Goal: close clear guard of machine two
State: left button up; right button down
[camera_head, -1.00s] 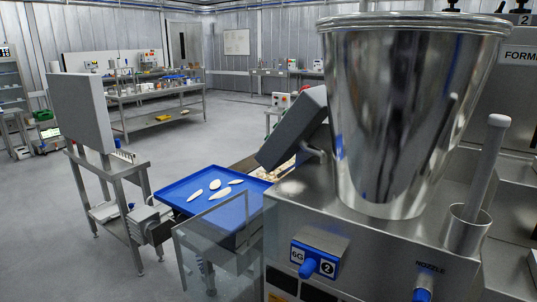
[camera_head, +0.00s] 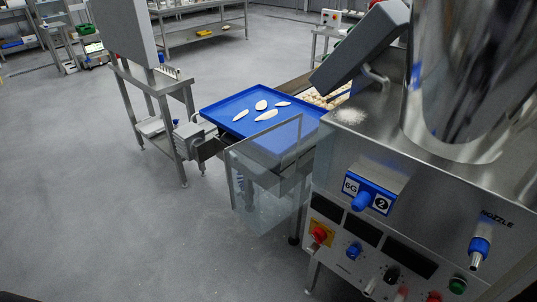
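Machine two (camera_head: 390,190) is the steel machine on the right, with a shiny hopper (camera_head: 465,80) on top and a "2" on its front plate (camera_head: 369,193). The clear guard (camera_head: 265,195) is a see-through panel with a thin frame. It stands out to the left of the machine's front, in front of the blue tray (camera_head: 215,111). Its lower part is faint against the floor, and I cannot tell exactly where it is hinged. Neither of my grippers is in view.
White oval pieces (camera_head: 266,115) lie on the tray. A steel stand (camera_head: 180,95) with a grey panel is left of it. The machine front has a red stop button (camera_head: 319,234) and several knobs. The grey floor (camera_head: 110,200) at left front is clear.

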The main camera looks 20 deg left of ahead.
aim_at(228, 153)
jog(key=i+j+z, duration=0.25)
jog(key=j+z, duration=0.2)
jog(key=j, duration=0.2)
jog(key=i+j+z, duration=0.2)
jog(key=j+z, duration=0.25)
jog(key=j, duration=0.3)
jog(key=j+z, duration=0.4)
jog(key=j, duration=0.35)
jog(key=j+z, duration=0.45)
jog(key=j, duration=0.3)
